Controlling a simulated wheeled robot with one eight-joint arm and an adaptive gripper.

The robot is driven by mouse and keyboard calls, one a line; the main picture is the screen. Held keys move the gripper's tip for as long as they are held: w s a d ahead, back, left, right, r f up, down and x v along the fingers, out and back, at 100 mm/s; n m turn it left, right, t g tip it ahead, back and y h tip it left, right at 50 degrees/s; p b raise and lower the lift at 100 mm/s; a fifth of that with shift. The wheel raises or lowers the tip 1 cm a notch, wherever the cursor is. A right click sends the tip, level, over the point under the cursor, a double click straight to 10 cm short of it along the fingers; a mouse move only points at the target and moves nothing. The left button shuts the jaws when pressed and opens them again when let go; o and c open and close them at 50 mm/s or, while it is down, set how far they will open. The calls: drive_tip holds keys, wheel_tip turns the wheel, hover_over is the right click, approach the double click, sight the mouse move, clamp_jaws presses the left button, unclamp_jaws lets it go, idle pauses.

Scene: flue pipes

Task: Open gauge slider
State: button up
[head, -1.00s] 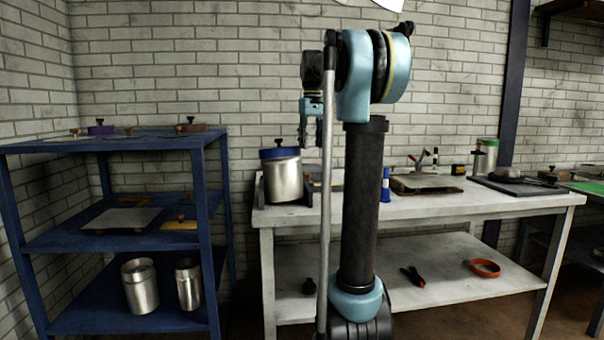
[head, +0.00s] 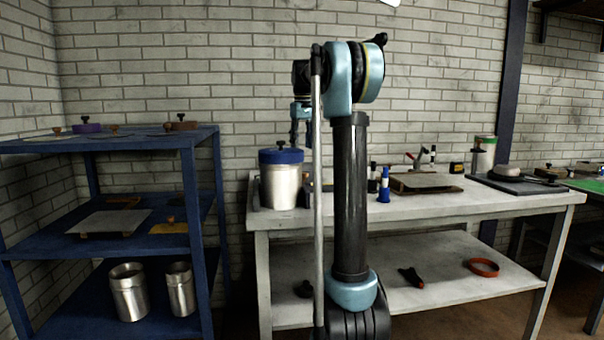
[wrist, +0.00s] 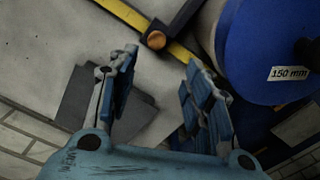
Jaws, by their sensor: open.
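In the wrist view a gauge shows as a yellow strip (wrist: 125,14) with a dark slider bar (wrist: 178,22) across it. The slider bears a round brown knob (wrist: 155,40). My gripper (wrist: 160,66) is open and empty, its blue-padded fingers apart, with the knob just beyond the fingertips in the picture. A blue lid labelled 150 mm (wrist: 262,45) lies right of the strip and slider. In the head view my gripper (head: 301,132) hangs pointing down, just right of the blue-lidded metal can (head: 280,186) on the bench. The gauge's slider cannot be made out there.
The pale workbench (head: 440,205) carries a blue-and-white bottle (head: 384,187), a wooden board (head: 425,183) and a dark mat (head: 515,184). A blue shelf unit (head: 105,143) stands left, across a gap. A brick wall is behind. My arm covers part of the bench.

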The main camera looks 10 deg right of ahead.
wheel_tip(320, 180, down, 11)
drive_tip(key=shift+f, duration=0.2)
idle(0.3)
